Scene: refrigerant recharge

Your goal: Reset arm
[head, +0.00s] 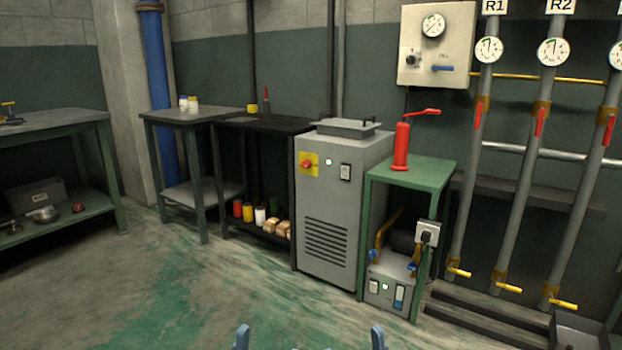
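Two small blue-grey tips show at the bottom edge of the head view, level with each other and on either side of the middle. The left one looks like the top of my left gripper (242,337), and the right one like the top of my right gripper (377,338). Only these tips show; the rest is cut off by the frame, so I cannot tell whether either is open or shut. No object shows at either tip. Both are in front of bare floor, apart from the furniture.
A grey cabinet (330,215) with a red knob stands ahead. Right of it, a green stand (437,171) bears a red hand pump (402,147). Gauged pipes (527,190) line the right wall. A dark shelf table (285,124) and workbenches stand left. The front floor (160,290) is clear.

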